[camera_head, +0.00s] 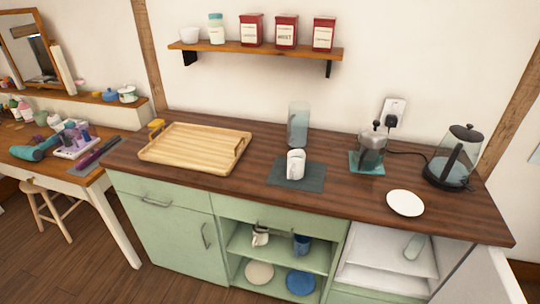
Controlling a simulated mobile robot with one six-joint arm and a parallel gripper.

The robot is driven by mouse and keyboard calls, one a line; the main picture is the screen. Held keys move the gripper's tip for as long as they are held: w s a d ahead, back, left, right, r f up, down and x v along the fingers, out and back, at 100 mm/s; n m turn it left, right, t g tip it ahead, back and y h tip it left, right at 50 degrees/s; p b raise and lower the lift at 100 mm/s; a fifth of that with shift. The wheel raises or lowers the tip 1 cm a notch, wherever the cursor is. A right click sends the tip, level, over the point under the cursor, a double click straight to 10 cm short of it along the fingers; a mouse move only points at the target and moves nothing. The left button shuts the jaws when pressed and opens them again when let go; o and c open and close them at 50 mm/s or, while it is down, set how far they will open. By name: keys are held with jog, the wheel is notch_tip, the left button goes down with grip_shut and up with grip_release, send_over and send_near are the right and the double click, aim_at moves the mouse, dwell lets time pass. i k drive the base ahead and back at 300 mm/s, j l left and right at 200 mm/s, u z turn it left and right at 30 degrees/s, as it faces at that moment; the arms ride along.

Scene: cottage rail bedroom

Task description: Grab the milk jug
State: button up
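A small white jug or mug (295,165) stands upright on a dark grey mat (311,184) near the middle of the wooden counter (335,197). A cream-coloured jug or mug (260,237) stands on the upper open shelf of the green cabinet below. I cannot tell for certain which of these is the milk jug. A tall clear glass vessel (298,125) stands just behind the mat. My gripper is not in view.
A wooden tray (195,147) lies left on the counter. A coffee pot (371,148) on a teal mat, a white plate (405,203) and a glass kettle (455,158) are to the right. A blue mug (302,245) shares the cabinet shelf. A wall shelf (256,48) holds red tins.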

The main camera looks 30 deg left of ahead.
aim_at(296, 163)
jog(key=u, duration=1.2)
jog(key=i+l+u, duration=0.1)
jog(key=i+u, duration=0.25)
jog(key=i+l+u, duration=0.2)
jog(key=i+u, duration=0.15)
jog(key=i, duration=0.2)
jog(key=i+l+u, duration=0.35)
jog(key=i, duration=0.1)
